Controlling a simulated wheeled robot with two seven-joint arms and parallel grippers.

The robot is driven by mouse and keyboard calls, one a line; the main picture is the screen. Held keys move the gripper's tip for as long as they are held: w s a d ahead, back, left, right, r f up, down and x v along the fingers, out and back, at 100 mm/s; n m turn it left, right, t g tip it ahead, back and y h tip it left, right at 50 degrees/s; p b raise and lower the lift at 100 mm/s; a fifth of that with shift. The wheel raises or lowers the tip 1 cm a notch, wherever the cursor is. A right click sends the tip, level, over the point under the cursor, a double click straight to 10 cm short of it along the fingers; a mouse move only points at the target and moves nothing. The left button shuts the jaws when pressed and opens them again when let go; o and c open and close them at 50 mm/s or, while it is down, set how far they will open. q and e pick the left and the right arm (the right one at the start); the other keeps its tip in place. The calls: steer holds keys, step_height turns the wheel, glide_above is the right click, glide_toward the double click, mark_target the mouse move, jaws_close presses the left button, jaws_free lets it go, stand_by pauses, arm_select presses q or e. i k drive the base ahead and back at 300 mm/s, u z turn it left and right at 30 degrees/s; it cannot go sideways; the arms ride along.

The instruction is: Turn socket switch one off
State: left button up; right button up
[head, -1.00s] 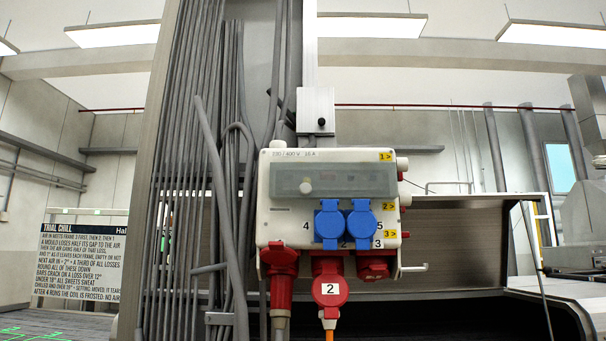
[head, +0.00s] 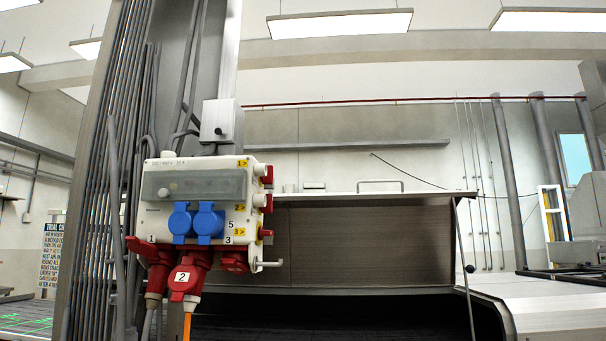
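The socket box (head: 200,200) is a white unit with a clear grey window, mounted on the column left of centre. On its right side, beside the yellow "1" label (head: 242,163), is socket switch one (head: 267,175), with a white base and a red part. Similar switches two (head: 267,204) and three (head: 265,233) sit below it beside their yellow labels. The switch positions are too small to tell. Neither of my grippers is in view.
Two blue sockets (head: 196,222) are on the box front. A red plug marked 2 (head: 186,277) and other red connectors hang below. A metal hood (head: 365,240) stands behind to the right.

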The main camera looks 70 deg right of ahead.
mark_target(268, 180)
steer(key=z, duration=2.6)
steer(key=k, duration=0.6)
steer(key=z, duration=0.85)
steer(key=i, duration=1.5)
steer(key=u, duration=1.05)
